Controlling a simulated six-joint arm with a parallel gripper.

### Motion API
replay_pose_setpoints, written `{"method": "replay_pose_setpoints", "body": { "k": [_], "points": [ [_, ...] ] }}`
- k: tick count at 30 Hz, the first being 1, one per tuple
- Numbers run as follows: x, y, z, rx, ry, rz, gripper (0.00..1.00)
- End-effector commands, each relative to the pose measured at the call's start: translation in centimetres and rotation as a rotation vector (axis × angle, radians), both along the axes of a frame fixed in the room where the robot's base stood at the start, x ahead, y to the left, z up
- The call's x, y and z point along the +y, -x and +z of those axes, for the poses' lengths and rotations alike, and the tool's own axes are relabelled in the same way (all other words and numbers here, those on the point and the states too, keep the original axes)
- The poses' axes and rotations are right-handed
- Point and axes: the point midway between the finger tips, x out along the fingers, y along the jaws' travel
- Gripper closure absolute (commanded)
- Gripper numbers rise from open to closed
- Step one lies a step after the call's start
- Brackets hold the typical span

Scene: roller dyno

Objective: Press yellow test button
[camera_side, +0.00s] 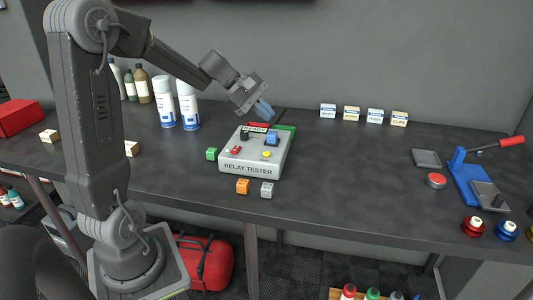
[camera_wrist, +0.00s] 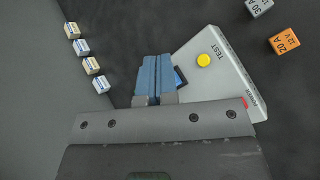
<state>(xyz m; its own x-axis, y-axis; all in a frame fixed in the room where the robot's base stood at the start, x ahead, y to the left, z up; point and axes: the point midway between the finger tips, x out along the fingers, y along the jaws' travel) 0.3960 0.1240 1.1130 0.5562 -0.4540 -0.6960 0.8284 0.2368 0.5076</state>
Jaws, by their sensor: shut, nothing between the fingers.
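The relay tester (camera_side: 250,166) is a light grey box on the dark bench, with its name on the front face. Its yellow test button (camera_side: 266,154) is on the top, near the front right. In the wrist view the yellow button (camera_wrist: 204,60) shows beside the word TEST, clear of the fingers. My gripper (camera_side: 265,110) has blue fingers, shut and empty, above the back of the tester and apart from the button. In the wrist view the gripper (camera_wrist: 155,77) covers part of the tester's top (camera_wrist: 220,80).
An orange relay (camera_side: 242,186) and a grey relay (camera_side: 267,190) stand in front of the tester, a green block (camera_side: 211,154) at its left. Spray cans (camera_side: 187,105) stand behind left, small boxes (camera_side: 351,113) behind right. The bench right of the tester is clear up to a red button (camera_side: 437,181).

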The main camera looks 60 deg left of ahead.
Motion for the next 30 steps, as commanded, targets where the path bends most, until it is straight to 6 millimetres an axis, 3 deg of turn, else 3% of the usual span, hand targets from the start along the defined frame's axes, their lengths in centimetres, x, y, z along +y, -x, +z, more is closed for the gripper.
{"method": "replay_pose_setpoints", "body": {
  "k": [18,30],
  "points": [
    [-0.1,0.0,-7.3,0.003,0.002,-0.002,1.0],
    [0.0,0.0,-8.6,0.001,-0.001,-0.002,1.0]
  ]
}}
